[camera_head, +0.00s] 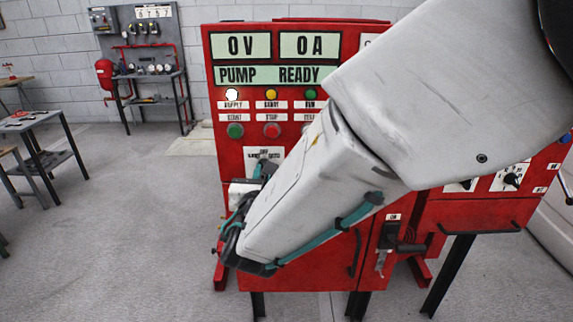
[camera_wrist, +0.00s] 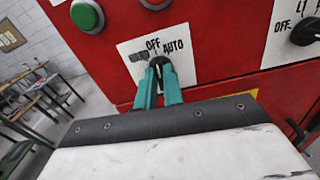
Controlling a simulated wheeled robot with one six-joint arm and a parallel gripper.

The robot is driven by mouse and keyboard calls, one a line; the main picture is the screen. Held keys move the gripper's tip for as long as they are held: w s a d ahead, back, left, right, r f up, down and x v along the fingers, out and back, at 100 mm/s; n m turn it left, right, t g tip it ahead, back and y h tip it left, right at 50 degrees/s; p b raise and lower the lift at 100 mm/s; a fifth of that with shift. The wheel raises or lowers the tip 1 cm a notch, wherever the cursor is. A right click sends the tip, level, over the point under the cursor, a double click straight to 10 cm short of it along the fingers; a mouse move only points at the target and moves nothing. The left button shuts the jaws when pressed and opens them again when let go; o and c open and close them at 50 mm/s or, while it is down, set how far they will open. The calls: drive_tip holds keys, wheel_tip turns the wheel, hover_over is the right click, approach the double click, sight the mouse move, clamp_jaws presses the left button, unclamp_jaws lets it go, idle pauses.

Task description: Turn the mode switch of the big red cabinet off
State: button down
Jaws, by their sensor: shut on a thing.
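The big red cabinet (camera_head: 225,165) fills the middle of the head view. Its mode switch plate (camera_head: 263,152) is below the green and red buttons, partly covered by my gripper (camera_head: 265,170). In the wrist view the white plate (camera_wrist: 186,62) shows "OFF" at the top and "AUTO" to its right; the left label is blurred or covered. The dark mode switch knob (camera_wrist: 160,60) is between the teal fingertips of my gripper (camera_wrist: 160,70), which is shut on it. The knob is mostly hidden, so I cannot tell its exact position.
A green button (camera_wrist: 87,15) is up left of the plate, and another black knob (camera_wrist: 305,31) is on the right. The cabinet display (camera_head: 270,75) reads "PUMP READY". A table (camera_head: 30,120) and wall panel stand at left; the floor between is clear.

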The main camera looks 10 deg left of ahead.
drive_tip(key=shift+n, duration=0.4)
drive_tip(key=c, duration=1.5)
unclamp_jaws()
drive_tip(key=v, duration=0.7)
drive_tip(key=shift+s+d, duration=0.1)
drive_tip(key=shift+s, duration=0.3)
